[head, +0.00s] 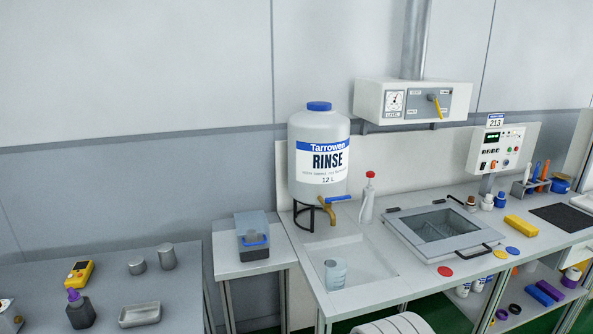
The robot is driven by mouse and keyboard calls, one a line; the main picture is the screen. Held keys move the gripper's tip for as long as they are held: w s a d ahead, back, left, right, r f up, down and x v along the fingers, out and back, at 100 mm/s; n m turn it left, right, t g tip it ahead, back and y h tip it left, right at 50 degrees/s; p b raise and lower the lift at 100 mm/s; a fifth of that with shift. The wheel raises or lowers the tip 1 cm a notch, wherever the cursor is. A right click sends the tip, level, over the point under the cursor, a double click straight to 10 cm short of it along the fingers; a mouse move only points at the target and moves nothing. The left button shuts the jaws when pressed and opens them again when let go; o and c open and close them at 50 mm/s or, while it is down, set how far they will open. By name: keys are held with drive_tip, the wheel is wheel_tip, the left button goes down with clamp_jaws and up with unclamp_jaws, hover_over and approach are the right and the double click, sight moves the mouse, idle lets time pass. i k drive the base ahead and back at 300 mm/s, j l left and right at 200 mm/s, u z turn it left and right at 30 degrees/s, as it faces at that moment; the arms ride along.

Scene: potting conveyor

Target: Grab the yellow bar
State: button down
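The yellow bar (521,225) lies flat on the white bench on the right side of the head view. It is a short rectangular block. It sits between the dark-windowed hatch and the black mat, behind a small blue disc. Nothing covers it. My gripper is not in view.
A hatch with a handle (482,251), a blue disc (513,251), an orange-yellow disc (500,254) and a red disc (445,271) are nearby. White jars (487,202) stand behind it, under a control box (495,150). A black mat (563,217) lies to its right. A rinse tank (319,155) stands left.

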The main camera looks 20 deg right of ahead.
sight(528, 229)
drive_tip(key=z, duration=1.9)
drive_tip(key=u, duration=0.4)
drive_tip(key=i+l+u, duration=0.7)
drive_tip(key=l, duration=0.25)
drive_tip(key=i+l, duration=0.2)
drive_tip(key=l, duration=0.15)
drive_tip(key=i+l, duration=0.2)
drive_tip(key=l, duration=0.15)
drive_tip(key=i+l+u, duration=0.1)
drive_tip(key=l, duration=0.25)
drive_tip(key=i+l, duration=0.25)
drive_tip(key=l, duration=0.15)
drive_tip(key=i+l, duration=0.2)
drive_tip(key=l, duration=0.15)
drive_tip(key=i+l, duration=0.2)
drive_tip(key=l, duration=0.2)
drive_tip(key=i+l+u, duration=0.1)
drive_tip(key=l, duration=0.25)
drive_tip(key=i, duration=0.05)
